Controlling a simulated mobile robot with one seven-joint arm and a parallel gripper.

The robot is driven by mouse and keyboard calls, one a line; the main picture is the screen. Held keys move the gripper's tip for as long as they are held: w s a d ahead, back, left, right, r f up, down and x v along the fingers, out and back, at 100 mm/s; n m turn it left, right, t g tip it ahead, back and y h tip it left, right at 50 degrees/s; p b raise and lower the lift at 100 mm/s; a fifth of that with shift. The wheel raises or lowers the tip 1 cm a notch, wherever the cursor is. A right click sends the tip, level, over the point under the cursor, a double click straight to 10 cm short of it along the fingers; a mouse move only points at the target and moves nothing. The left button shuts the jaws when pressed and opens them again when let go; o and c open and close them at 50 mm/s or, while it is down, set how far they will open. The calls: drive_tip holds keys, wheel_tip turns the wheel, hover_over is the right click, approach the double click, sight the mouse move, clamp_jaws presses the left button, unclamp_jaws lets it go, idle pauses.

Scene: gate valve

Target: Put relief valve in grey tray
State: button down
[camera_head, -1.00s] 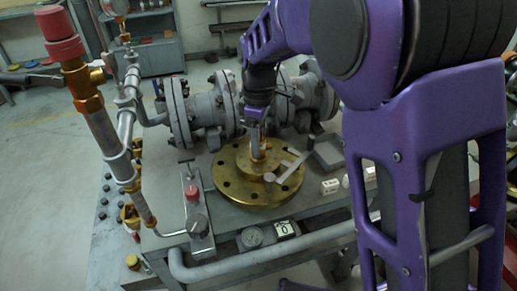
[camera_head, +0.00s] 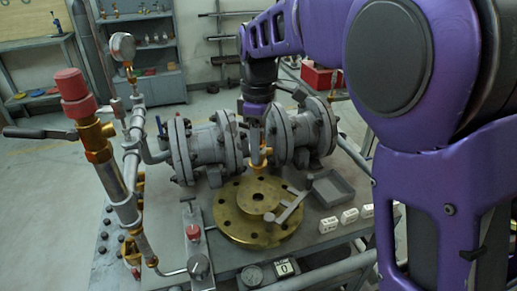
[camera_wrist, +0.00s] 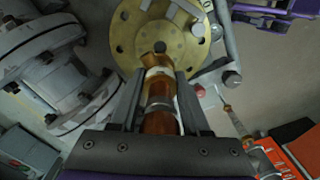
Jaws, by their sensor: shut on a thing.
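My gripper (camera_head: 258,147) is shut on the relief valve (camera_wrist: 160,112), a copper and brass cylinder with a pale band, held between the two fingers in the wrist view. In the head view the valve's brass lower end (camera_head: 260,167) shows below my fingers, above the back part of the round brass flange (camera_head: 229,220). Its upper part is hidden by my gripper. The grey tray (camera_head: 336,196) is a shallow square tray on the bench, right of the flange. It looks empty.
A grey gate valve body (camera_head: 205,150) with bolted flanges stands behind. A bar tool (camera_head: 290,207) lies across the flange's right side. Small white blocks (camera_head: 349,216) stand in front of the tray. A pipe with a red cap (camera_head: 70,84) rises at left.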

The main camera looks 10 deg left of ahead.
drive_tip(key=shift+r+p, duration=1.5)
drive_tip(key=shift+r, duration=0.3)
drive_tip(key=shift+f, duration=0.1)
